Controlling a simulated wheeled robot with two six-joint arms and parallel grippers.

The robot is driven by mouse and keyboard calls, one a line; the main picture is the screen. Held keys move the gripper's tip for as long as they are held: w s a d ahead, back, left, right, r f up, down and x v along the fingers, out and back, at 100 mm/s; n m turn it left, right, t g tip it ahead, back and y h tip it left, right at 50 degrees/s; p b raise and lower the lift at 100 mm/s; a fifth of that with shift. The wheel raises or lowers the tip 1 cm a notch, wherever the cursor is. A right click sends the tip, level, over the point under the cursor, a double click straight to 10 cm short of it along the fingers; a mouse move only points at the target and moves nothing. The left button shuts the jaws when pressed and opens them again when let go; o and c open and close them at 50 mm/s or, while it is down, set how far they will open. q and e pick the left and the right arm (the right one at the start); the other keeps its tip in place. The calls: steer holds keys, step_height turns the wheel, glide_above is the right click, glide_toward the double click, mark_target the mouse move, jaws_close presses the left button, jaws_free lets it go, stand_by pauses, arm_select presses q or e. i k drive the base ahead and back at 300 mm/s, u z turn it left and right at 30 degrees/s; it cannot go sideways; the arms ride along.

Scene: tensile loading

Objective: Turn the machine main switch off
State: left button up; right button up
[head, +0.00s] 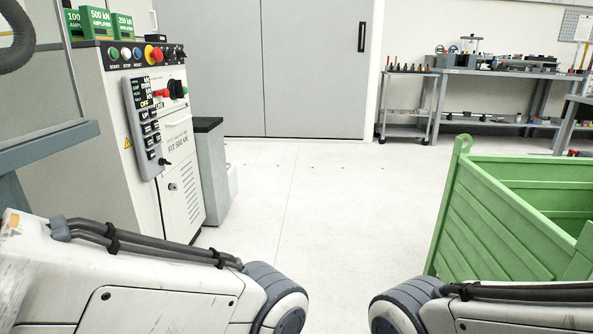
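The machine's white control cabinet (168,195) stands at the left in the head view. Its sloped top panel (120,54) carries several buttons and a red knob on yellow (154,54). Below, on the front, is a black rotary knob with a red part (177,89), which may be the main switch. Its position is too small to read. A grey handset (145,128) with several buttons hangs on the cabinet's front and hides part of it. Only links of my two arms show at the bottom, apart from the cabinet in the picture. Neither gripper is in view.
A green crate (482,225) stands at the right. A grey bin with a dark top (209,170) is beside the cabinet. A framed panel edge (45,146) covers the far left. A tool cart (408,107) and workbench (505,73) stand at the back. The middle floor is clear.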

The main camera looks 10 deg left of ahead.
mark_target(177, 88)
steer(key=i, duration=2.35)
steer(key=u, duration=1.7)
steer(key=k, duration=0.2)
steer(key=z, duration=0.05)
